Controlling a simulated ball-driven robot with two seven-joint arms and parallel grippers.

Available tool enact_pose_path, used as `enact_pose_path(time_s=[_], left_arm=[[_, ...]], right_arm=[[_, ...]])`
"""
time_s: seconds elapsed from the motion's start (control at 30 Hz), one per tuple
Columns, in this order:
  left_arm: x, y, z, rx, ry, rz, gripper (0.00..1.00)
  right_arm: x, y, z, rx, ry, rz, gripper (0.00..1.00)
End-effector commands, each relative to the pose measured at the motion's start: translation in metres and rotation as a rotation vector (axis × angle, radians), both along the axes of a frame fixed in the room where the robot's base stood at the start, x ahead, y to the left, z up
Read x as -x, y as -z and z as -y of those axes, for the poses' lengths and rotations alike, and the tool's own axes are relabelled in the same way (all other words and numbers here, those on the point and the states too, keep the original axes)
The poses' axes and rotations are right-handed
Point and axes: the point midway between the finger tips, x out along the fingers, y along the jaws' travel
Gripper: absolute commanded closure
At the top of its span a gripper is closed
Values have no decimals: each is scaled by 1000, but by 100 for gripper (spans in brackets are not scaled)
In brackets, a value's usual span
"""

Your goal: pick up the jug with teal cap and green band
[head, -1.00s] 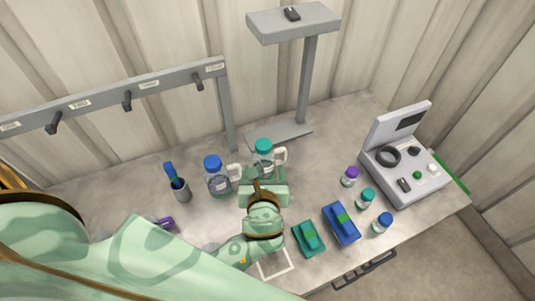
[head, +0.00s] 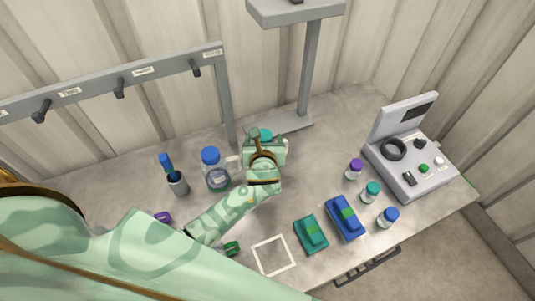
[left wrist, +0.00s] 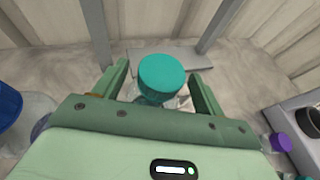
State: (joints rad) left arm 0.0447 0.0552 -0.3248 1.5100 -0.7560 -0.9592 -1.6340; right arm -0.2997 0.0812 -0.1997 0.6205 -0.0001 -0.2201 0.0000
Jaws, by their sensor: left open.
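The jug with the teal cap (head: 265,134) stands on the bench near the post, mostly hidden behind my left gripper (head: 264,145) in the head view. In the left wrist view its round teal cap (left wrist: 161,76) sits between the two open fingers of my left gripper (left wrist: 160,72). A little clear body shows below the cap; I cannot make out a green band. The fingers stand apart on both sides of the jug, with a gap on each side of the cap. My right gripper is not in view.
A blue-capped jug (head: 215,172) stands close on the left, beside a pen cup (head: 178,184). A grey post (head: 306,75) rises behind. Teal (head: 311,234) and blue (head: 345,218) cases, small bottles (head: 371,192) and a control box (head: 410,165) are on the right.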

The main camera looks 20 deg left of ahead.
Motion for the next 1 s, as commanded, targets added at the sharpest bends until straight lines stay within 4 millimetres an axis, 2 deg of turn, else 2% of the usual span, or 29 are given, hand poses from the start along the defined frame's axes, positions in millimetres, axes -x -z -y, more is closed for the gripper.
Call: enact_pose_path(time_s=[0.1,0.2,0.43,0.47,0.6,0.7,1.0], left_arm=[[-17,9,-9,-2,-1,0,29],[-25,13,-13,-2,-1,0,29],[-27,12,-14,-1,-1,1,29],[-27,12,-14,0,0,1,32],[-27,12,-13,0,0,1,71],[-27,12,-13,0,0,0,96],[-27,12,-13,0,0,1,97]], right_arm=[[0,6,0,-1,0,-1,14],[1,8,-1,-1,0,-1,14],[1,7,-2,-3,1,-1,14],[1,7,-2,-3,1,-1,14],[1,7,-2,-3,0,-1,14],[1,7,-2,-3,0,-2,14],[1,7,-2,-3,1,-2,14]])
